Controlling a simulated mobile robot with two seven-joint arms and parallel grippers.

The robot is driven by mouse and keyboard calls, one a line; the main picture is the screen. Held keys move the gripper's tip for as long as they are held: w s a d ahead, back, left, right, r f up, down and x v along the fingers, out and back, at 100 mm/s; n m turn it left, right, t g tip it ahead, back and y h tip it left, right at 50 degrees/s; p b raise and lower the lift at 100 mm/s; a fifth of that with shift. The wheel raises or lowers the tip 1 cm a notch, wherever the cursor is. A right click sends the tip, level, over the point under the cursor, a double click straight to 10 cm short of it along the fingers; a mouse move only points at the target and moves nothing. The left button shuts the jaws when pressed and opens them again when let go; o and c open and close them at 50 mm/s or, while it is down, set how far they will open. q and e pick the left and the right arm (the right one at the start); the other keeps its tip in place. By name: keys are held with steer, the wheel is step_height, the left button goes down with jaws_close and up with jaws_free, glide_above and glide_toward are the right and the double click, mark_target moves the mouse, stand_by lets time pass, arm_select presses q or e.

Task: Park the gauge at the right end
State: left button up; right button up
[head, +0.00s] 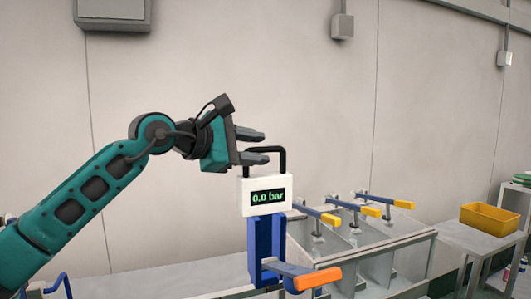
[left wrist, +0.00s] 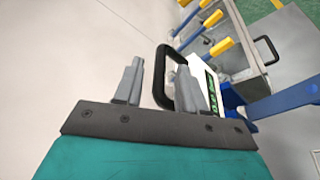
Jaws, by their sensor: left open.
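The gauge (head: 267,197) is a white box reading "0.0 bar", with a black loop handle (head: 281,162) on top. It sits upright at the top of a blue stand (head: 262,243). My left gripper (head: 258,146) is open at the handle's upper left, its fingers pointing right. In the left wrist view the handle (left wrist: 161,78) shows between the open fingers (left wrist: 160,90), with the right finger overlapping its loop. I cannot tell whether they touch. The gauge's white side (left wrist: 203,75) is partly hidden behind that finger. My right gripper is out of view.
An orange-tipped lever (head: 318,279) juts out at the stand's foot. Right of it, several yellow-handled clamps (head: 370,211) stand on a grey metal frame. A yellow bin (head: 489,219) sits on a small table at the far right.

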arm_select(q)
steer(key=b+v, duration=0.1)
steer(key=v, duration=0.8)
steer(key=shift+s+a, duration=0.15)
steer(key=shift+s, duration=0.05)
